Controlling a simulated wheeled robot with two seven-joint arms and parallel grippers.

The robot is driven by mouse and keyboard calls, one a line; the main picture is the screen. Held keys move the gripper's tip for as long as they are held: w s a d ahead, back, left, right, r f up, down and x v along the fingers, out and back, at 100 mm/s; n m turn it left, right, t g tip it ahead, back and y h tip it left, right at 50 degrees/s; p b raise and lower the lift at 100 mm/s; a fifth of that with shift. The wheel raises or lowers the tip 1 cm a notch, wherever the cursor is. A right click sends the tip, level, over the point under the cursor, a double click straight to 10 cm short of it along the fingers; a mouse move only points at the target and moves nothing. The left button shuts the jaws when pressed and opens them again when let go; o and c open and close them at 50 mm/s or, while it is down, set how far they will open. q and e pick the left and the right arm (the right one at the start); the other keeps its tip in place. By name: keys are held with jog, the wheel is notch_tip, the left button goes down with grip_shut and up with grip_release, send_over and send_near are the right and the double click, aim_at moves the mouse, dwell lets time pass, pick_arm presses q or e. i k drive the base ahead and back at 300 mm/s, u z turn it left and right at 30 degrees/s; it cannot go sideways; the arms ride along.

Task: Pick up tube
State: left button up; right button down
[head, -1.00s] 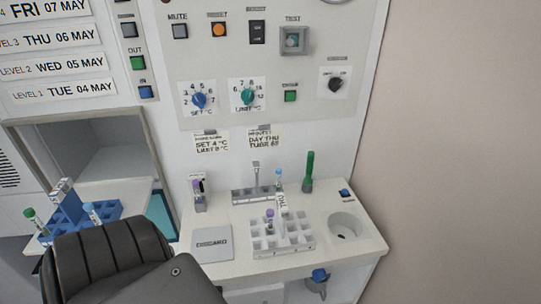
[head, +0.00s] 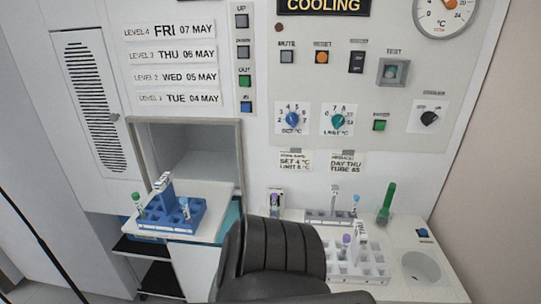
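Several tubes are in view. A blue rack (head: 172,216) on the pulled-out shelf at left holds a green-capped tube (head: 138,204), a tube with a purple-blue cap (head: 185,207) and a raised part with a small white label. A white rack (head: 362,270) on the right counter holds a purple-capped tube (head: 346,241). A tag reading THU (head: 362,233) stands by it, with a blue-capped tube (head: 355,204) behind. A dark-capped tube (head: 275,203) stands in a small holder at the counter's back left. Neither of my grippers shows; a black ribbed part, probably mine, hides the counter's front left.
The shelf (head: 215,196) sticks out of an open hatch. A green upright stick (head: 386,204) stands behind a round basin (head: 421,266). A notice (head: 347,161) reads DAY THU and a tube number too small to read surely. Level labels, buttons and dials cover the wall.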

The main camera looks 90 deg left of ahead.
aim_at(274, 195)
jog(key=k, duration=0.85)
jog(key=u, duration=1.05)
